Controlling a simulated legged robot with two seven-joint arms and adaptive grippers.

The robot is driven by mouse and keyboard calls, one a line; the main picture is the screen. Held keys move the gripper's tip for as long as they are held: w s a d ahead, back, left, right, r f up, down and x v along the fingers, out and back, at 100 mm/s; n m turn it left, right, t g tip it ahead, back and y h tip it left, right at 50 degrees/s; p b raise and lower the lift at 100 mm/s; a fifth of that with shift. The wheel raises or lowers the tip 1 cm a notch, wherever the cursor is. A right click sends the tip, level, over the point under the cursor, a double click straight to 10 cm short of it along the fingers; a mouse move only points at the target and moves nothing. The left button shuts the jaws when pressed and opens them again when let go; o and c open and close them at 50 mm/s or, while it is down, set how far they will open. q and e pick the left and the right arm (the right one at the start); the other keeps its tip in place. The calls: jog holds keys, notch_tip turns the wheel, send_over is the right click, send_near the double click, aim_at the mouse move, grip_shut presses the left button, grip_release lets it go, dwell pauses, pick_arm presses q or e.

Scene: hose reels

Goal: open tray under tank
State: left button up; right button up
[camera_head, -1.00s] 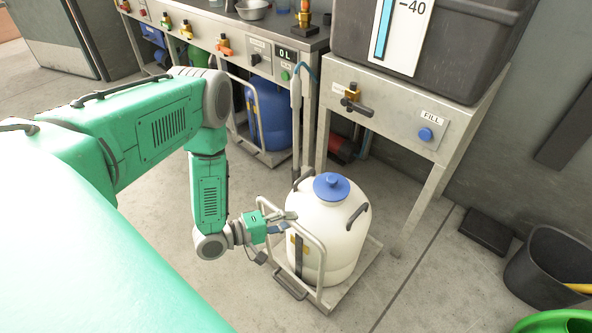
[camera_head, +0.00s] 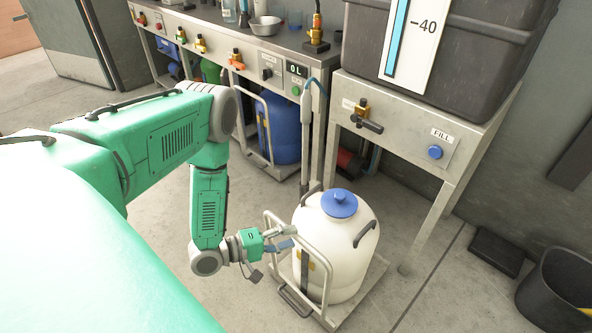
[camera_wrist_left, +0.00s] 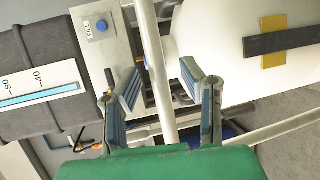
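The white tank (camera_head: 342,240) with a blue cap stands upright on a low wheeled metal tray (camera_head: 363,305). The tray has a tubular handle frame (camera_head: 327,283) on its left side. My left gripper (camera_head: 288,238) is at this frame, in front of the tank. In the left wrist view, a pale upright bar (camera_wrist_left: 156,65) of the frame runs between the open fingers (camera_wrist_left: 160,85), with gaps visible on both sides. The tank (camera_wrist_left: 220,35) is behind the bar there. Whether the fingers touch the bar is unclear. My right gripper is not in view.
A large dark tank (camera_head: 450,60) sits on a metal stand with a blue FILL button (camera_head: 435,152) and a valve (camera_head: 363,112). A blue canister (camera_head: 284,130) stands on another cart under the bench. A black bucket (camera_head: 560,290) is at right. Floor left of the cart is clear.

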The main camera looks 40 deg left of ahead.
pick_arm(q)
jog(key=v, duration=0.9)
jog(key=shift+s+a, duration=0.2)
jog(key=shift+s, duration=0.1)
jog(key=shift+f, duration=0.15)
